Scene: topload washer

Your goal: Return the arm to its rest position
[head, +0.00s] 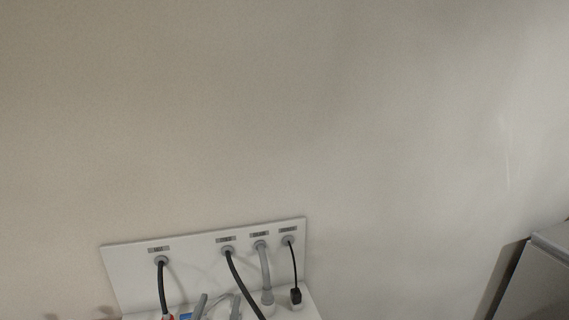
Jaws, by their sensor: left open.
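My left gripper (217,307) shows only in part at the bottom edge of the head view. Its two grey fingers stand apart, and I see nothing held between them. It is in front of the lower part of a white panel (200,268) on the wall. The rest of my left arm is hidden below the frame. My right gripper is not in view.
Two dark hoses (162,285), a grey hose (265,270) and a thin black cord (294,265) hang from labelled panel ports. A grey box-shaped object (545,285) stands at lower right. The wall (300,110) above is bare.

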